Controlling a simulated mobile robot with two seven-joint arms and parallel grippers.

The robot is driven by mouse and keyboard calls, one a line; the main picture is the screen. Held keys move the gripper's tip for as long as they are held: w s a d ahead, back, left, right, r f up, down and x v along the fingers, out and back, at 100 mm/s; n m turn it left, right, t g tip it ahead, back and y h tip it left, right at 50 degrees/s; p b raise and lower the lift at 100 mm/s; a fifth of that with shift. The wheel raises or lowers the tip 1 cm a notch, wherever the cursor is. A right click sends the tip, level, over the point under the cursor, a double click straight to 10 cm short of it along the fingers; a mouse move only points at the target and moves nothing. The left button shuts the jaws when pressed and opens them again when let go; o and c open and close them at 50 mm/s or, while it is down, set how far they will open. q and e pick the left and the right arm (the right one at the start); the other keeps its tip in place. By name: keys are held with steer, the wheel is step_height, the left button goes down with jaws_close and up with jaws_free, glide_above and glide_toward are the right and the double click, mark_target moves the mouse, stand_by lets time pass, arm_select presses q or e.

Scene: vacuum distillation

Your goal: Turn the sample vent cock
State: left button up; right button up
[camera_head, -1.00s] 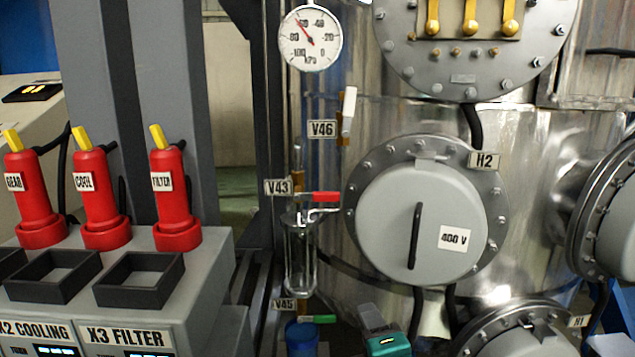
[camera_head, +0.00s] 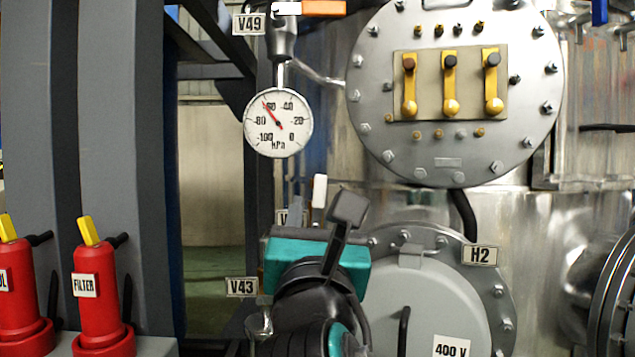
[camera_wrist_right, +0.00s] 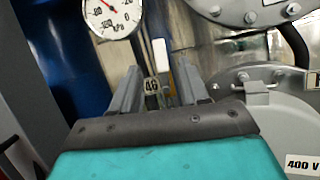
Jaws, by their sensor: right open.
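The cock with the white lever (camera_head: 319,190) stands upright beside the gauge, above the round 400 V cover. Its plate is mostly hidden by my gripper in the head view; the wrist view shows part of the plate (camera_wrist_right: 152,87), reading 46, and the white lever (camera_wrist_right: 161,53). My right gripper (camera_head: 320,207) has a teal body and is raised in front of this cock. In the wrist view its two fingers (camera_wrist_right: 158,75) are spread, with the lever and plate seen between them. I cannot tell whether they touch. My left gripper is not in view.
A pressure gauge (camera_head: 278,122) hangs above left. An orange lever (camera_head: 323,8) sits by plate V49 (camera_head: 249,24). Plate V43 (camera_head: 242,287) is lower left, its lever hidden. The 400 V cover (camera_head: 420,300) and bolted flange (camera_head: 455,165) stand close on the right.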

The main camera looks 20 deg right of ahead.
mark_target(320, 191)
steer(key=x, duration=0.9)
steer(key=shift+w, duration=0.25)
steer(key=shift+c, duration=0.3)
jaws_close()
